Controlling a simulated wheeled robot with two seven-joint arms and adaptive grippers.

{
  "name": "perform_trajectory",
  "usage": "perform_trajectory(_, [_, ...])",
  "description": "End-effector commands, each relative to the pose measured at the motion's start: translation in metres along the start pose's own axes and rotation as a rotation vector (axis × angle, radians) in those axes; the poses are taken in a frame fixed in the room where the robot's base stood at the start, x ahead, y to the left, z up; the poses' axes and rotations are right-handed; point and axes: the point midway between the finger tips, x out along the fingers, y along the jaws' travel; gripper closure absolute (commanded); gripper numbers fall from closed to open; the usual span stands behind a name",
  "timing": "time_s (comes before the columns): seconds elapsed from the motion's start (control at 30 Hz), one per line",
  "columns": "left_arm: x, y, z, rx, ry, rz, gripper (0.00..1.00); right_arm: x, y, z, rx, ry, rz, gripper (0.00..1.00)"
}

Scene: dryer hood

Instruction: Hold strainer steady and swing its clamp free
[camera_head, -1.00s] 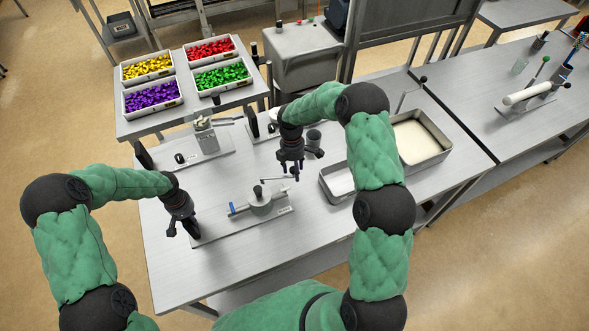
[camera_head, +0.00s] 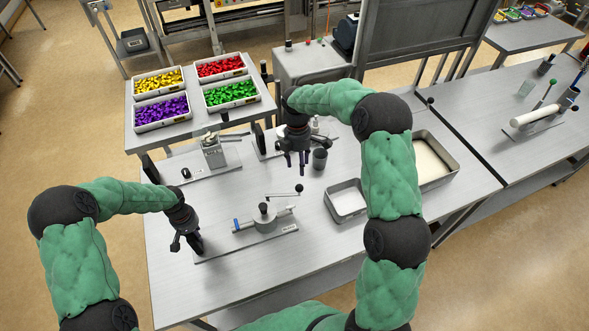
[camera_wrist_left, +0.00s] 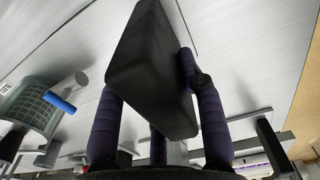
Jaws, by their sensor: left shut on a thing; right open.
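The strainer (camera_head: 264,214) is a grey metal body on a flat base plate on the near table. A blue-tipped rod sticks out on its left, and a thin crank-like clamp arm (camera_head: 284,194) with a dark knob reaches right above it. My left gripper (camera_head: 190,243) is at the left end of the base plate, shut on a black block (camera_wrist_left: 150,65) that fills its jaws in the left wrist view. The strainer's mesh side (camera_wrist_left: 32,108) shows at that view's left. My right gripper (camera_head: 297,163) is open and empty, behind and above the clamp arm, apart from it.
A dark grey cup (camera_head: 320,159) stands close to my right gripper. A small metal tray (camera_head: 346,214) and a larger one (camera_head: 452,168) lie to the right. Another metal fixture (camera_head: 212,152) stands behind the strainer. The table front is clear.

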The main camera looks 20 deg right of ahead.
Motion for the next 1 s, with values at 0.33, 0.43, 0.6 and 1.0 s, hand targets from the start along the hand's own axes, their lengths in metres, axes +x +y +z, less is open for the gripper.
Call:
perform_trajectory(0.33, [0.008, 0.001, 0.009, 0.002, -0.021, 0.001, 1.00, -0.001, 0.000, 0.000, 0.000, 0.000, 0.000, 0.46])
perform_trajectory(0.43, [0.008, 0.001, 0.009, 0.002, -0.021, 0.001, 0.51, -0.001, 0.000, 0.000, 0.000, 0.000, 0.000, 0.46])
perform_trajectory(0.6, [0.005, 0.001, 0.005, 0.001, -0.013, 0.000, 0.35, -0.001, 0.000, 0.000, 0.000, 0.000, 0.000, 0.46])
perform_trajectory(1.0, [-0.012, 0.000, 0.001, 0.000, -0.002, -0.001, 0.35, -0.002, 0.000, 0.000, 0.000, 0.000, 0.000, 0.46])
